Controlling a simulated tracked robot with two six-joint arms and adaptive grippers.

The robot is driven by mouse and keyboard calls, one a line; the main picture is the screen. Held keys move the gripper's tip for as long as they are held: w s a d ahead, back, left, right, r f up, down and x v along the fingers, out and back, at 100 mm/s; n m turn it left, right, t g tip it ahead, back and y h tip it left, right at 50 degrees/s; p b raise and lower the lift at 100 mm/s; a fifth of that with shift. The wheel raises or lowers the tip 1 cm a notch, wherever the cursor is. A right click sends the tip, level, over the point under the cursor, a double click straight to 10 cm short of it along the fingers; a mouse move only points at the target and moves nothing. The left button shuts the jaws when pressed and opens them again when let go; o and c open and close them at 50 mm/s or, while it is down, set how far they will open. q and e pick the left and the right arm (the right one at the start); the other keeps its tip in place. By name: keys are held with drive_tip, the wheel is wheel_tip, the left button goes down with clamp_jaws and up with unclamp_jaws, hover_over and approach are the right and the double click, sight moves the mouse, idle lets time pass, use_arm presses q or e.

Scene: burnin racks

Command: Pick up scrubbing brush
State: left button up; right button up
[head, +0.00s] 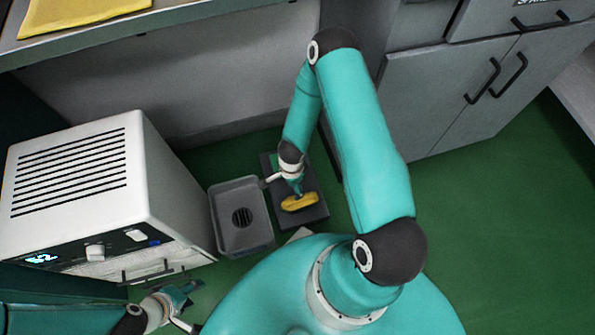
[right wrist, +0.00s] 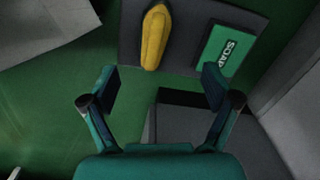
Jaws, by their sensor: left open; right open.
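The scrubbing brush (head: 300,202) is a yellow oblong on a dark grey mat (head: 316,214) on the floor; it also shows in the right wrist view (right wrist: 154,38), at the top. My right gripper (right wrist: 162,82) is open and empty, its fingers apart, with the brush beyond the fingertips and left of centre. In the head view the right gripper hangs over the mat by the brush; its fingertips are hard to make out. My left gripper (head: 188,302) is open at the lower left, in front of the white appliance, away from the brush.
A green soap box (right wrist: 226,50) lies on the mat beside the brush. A grey basin with a drain (head: 228,194) stands left of the mat. The white appliance (head: 75,165) is further left; grey cabinets (head: 450,100) stand right. Green floor (head: 500,220) is clear at right.

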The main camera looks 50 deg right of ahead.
drive_tip(key=f+m+b, duration=0.1)
drive_tip(key=f, duration=0.3)
drive_tip(key=d+f+m+b, duration=0.1)
drive_tip(key=f+b, duration=0.1)
drive_tip(key=f, duration=0.2)
drive_tip(key=d+f+m+b, duration=0.1)
drive_tip(key=f, duration=0.3)
drive_tip(key=shift+s+f, duration=0.1)
drive_tip(key=shift+f, duration=0.5)
drive_tip(key=f+b, duration=0.2)
drive_tip(key=f, duration=0.1)
drive_tip(key=f+b, duration=0.1)
drive_tip(key=shift+s+a+f, duration=0.1)
drive_tip(key=shift+s+f, duration=0.15)
drive_tip(key=shift+s, duration=0.1)
drive_tip(key=shift+f, duration=0.4)
drive_tip(key=shift+r, duration=0.1)
drive_tip(key=c, duration=1.4)
drive_tip(key=shift+c, duration=0.2)
